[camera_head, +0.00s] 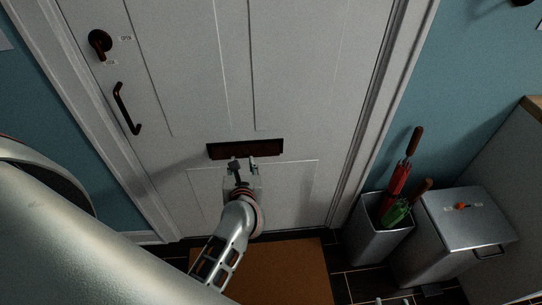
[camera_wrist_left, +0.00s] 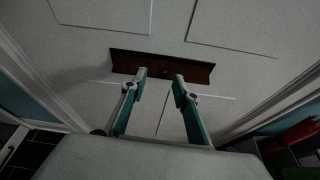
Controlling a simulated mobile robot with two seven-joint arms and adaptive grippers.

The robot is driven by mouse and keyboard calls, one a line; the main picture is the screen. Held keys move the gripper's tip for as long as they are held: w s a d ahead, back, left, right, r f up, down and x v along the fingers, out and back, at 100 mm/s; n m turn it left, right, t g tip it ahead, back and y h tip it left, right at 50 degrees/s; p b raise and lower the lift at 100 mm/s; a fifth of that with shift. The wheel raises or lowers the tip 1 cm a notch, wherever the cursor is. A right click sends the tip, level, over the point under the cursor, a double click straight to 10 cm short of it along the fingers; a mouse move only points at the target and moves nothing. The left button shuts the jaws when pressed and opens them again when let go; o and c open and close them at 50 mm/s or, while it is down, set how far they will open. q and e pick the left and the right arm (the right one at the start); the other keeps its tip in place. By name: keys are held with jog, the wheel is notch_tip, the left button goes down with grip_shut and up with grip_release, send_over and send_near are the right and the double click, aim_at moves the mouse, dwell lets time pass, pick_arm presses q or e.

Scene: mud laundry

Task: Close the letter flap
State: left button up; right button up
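The letter flap (camera_head: 245,148) is a dark reddish-brown strip across the white door. It also shows in the left wrist view (camera_wrist_left: 163,67), with a small dark spot near its middle. I cannot tell how far it stands out from the door. My left gripper (camera_head: 243,164) is open and empty just below the flap. In the left wrist view its two fingers (camera_wrist_left: 160,80) are apart and their tips overlap the flap's lower edge; I cannot tell whether they touch it. Small pale tips (camera_head: 393,300) at the bottom edge may be my right gripper, mostly cut off.
The white door (camera_head: 285,75) has a dark handle (camera_head: 126,109) and a lock knob (camera_head: 100,42) at left. A grey bin with umbrellas (camera_head: 398,190) and a lidded metal bin (camera_head: 465,215) stand at right. A brown mat (camera_head: 285,270) lies before the door.

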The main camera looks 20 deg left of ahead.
aim_at(245, 152)
pick_arm(q)
jog(key=shift+n, duration=0.4)
jog(key=x, duration=0.5)
jog(key=d+f+x, duration=0.1)
jog(key=x, duration=0.2)
jog(key=shift+w, duration=0.1)
grip_shut()
